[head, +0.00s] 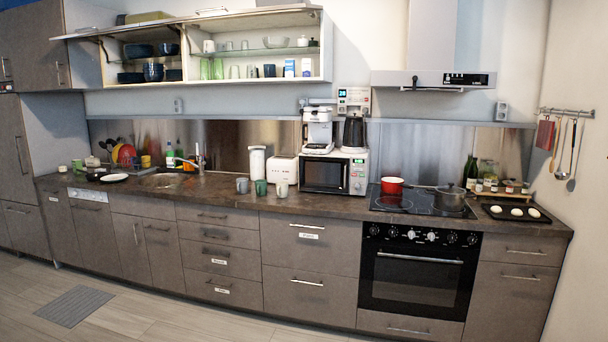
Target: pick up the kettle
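No thing in the head view is clearly a kettle. A tall white upright object (257,163) stands on the counter at the wall, just left of the white toaster (284,168). It is too small to tell whether it is a kettle. A small pale rounded object (92,162) at the far left of the counter could also be one. Neither of my grippers is in view.
The dark counter (215,192) carries mugs (261,187), a microwave (335,172) with a coffee maker (318,130) on top, a red pot (392,186) and a dark pot (449,197). The upper cabinet (327,60) stands open.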

